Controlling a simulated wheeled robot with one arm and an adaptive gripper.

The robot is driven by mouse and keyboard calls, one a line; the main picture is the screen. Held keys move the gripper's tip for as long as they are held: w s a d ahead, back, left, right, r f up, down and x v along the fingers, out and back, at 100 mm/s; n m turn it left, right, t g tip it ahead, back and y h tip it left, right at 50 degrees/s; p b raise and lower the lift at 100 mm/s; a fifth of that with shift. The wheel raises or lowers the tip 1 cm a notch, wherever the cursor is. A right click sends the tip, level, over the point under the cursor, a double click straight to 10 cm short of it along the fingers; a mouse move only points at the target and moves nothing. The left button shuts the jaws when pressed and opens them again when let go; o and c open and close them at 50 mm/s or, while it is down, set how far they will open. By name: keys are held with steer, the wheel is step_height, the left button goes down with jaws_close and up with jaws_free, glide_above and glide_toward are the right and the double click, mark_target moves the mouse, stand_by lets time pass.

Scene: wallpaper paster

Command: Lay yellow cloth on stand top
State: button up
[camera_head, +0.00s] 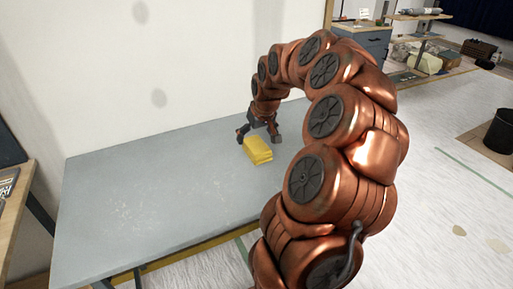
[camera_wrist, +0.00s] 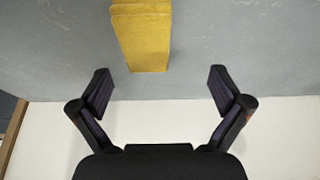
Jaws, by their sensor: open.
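A folded yellow cloth (camera_head: 257,151) lies on a grey table top (camera_head: 150,185), towards its right part in the head view. In the wrist view the cloth (camera_wrist: 142,38) is at the top, just left of the middle, and the picture's upper edge cuts it off. My gripper (camera_head: 258,134) is over the table right beside the cloth, at its far side in the head view. In the wrist view my gripper (camera_wrist: 160,80) has its two fingers spread wide with nothing between them. The cloth is beyond the fingertips. I cannot tell which surface is the stand top.
A white wall (camera_head: 150,75) rises behind the table. A wooden-edged unit (camera_head: 12,205) stands at the left. A grey drawer cabinet (camera_head: 368,45), shelves and a dark bin (camera_head: 500,132) are at the right. The table left of the cloth is clear, and the pale floor (camera_head: 440,190) at right is largely open.

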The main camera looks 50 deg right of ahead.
mark_target(256, 144)
steer(key=shift+s+d+f, duration=0.1)
steer(key=shift+d, duration=0.75)
steer(key=shift+d+f, duration=0.25)
steer(key=shift+p+x, duration=0.4)
steer(key=shift+x, duration=3.25)
steer(key=shift+r, duration=0.1)
steer(key=shift+f+b, duration=0.3)
steer(key=shift+b, duration=0.05)
steer(key=c, duration=1.3)
steer(key=shift+r, duration=0.1)
steer(key=shift+c, duration=0.2)
